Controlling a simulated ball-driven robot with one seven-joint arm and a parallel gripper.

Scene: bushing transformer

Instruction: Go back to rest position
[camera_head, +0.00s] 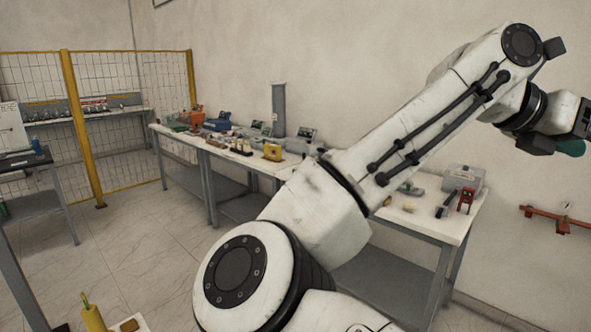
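My white arm rises from the bottom middle to the upper right of the head view, in front of the workbench. Its wrist bends down at the right edge. The end of the arm, where my gripper sits, is at the right edge and partly cut off by the frame. Its fingertips do not show clearly, so I cannot tell whether it is open or shut or whether it holds anything. A dark green rounded piece shows just below the wrist end.
A long workbench (420,219) with tools and boxes runs along the back wall, partly hidden by my arm. A yellow-framed mesh fence (68,95) stands at left. A red bracket (556,219) is on the right wall. Tiled floor (140,250) is open at left.

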